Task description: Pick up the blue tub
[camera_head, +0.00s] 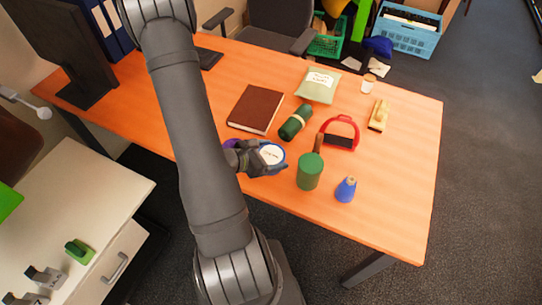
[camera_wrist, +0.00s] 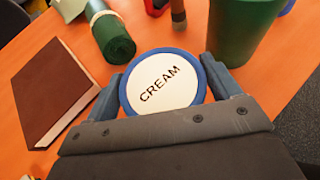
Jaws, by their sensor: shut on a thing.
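The blue tub (camera_head: 271,156) has a white round lid, and it is in my gripper over the table's front part. In the wrist view the tub (camera_wrist: 162,82) shows its blue rim and the word CREAM on the lid. My gripper (camera_head: 258,158) is shut on the tub, with one finger on each side of it in the wrist view (camera_wrist: 165,88). The tub's underside is hidden, so I cannot tell whether it touches the table.
A green cylinder (camera_head: 309,172) stands close to the right of the tub. A green roll (camera_head: 296,122), a brown book (camera_head: 255,109) and a red stirrup-like piece (camera_head: 341,131) lie behind. A blue cone-shaped item (camera_head: 346,189) stands at right. The table (camera_head: 400,210) is bare near its right edge.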

